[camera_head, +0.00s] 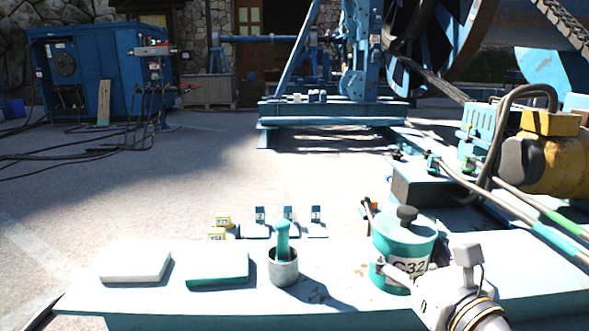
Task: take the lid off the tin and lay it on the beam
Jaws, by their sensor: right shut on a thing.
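The teal tin (389,279) stands upright on the right part of the light-blue beam (330,306), with a white label on its front. Its lid (404,227) is on top and has a dark round knob. My right gripper (424,262) comes in from the lower right, low at the tin's front and right side. It is shut on the tin's body, below the lid. Its near finger covers part of the label, and the exact contact on the right is hard to see. My left gripper is not in view.
A grey cup with a teal pestle (283,250) stands left of the tin. A teal pad (218,267) and a white pad (135,265) lie further left. Several small labelled blocks stand beyond the beam's far edge. A yellow motor (565,165) and hoses are at the right.

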